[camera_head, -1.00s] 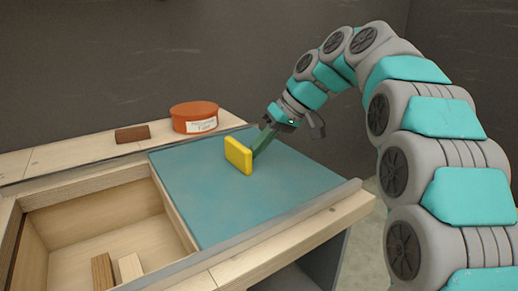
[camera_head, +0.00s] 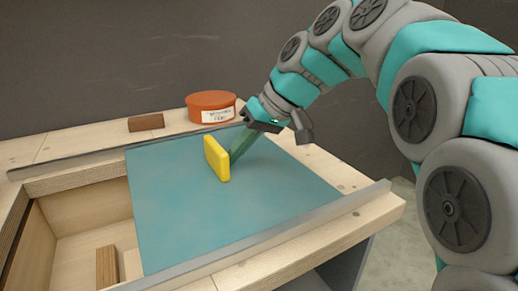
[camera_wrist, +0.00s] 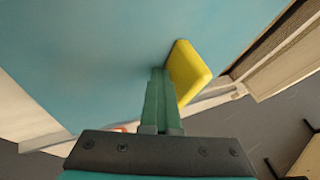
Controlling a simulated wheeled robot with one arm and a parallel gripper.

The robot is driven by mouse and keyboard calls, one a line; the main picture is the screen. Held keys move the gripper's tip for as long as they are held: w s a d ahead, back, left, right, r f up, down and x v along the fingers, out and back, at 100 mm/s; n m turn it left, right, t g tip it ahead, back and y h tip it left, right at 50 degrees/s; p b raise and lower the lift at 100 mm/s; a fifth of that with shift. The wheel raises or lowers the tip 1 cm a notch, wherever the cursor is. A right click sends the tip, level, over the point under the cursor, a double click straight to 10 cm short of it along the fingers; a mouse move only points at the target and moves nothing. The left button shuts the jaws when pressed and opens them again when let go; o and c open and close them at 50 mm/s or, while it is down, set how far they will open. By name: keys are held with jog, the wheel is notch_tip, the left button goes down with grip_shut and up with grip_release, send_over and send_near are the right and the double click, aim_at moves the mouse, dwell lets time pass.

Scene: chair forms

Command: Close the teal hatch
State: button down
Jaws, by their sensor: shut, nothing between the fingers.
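The teal hatch (camera_head: 240,210) is a flat sliding panel between two metal rails on a wooden bench. It covers the right part of a wooden compartment (camera_head: 85,220), whose left part is open. A yellow block handle (camera_head: 217,158) stands upright on the hatch; it also shows in the wrist view (camera_wrist: 187,72). My gripper (camera_head: 235,155) is shut and empty, with its green fingers at the right side of the handle. In the wrist view the fingers (camera_wrist: 160,95) lie right beside the handle and seem to touch it.
A round orange tub (camera_head: 211,106) with a white label and a brown block (camera_head: 146,122) sit on the bench behind the far rail (camera_head: 70,163). The near rail (camera_head: 260,237) runs along the front.

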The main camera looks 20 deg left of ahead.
jog(key=s+a, duration=1.5)
jog(key=s, duration=0.3)
jog(key=shift+a+b, duration=0.15)
jog(key=shift+b, duration=0.2)
jog(key=shift+s, duration=0.15)
jog(key=w+d+r+b, duration=0.1)
jog(key=w+d+r, duration=0.3)
jog(key=d+r, duration=0.4)
jog(key=shift+w+d, duration=0.3)
jog(key=shift+d, duration=0.05)
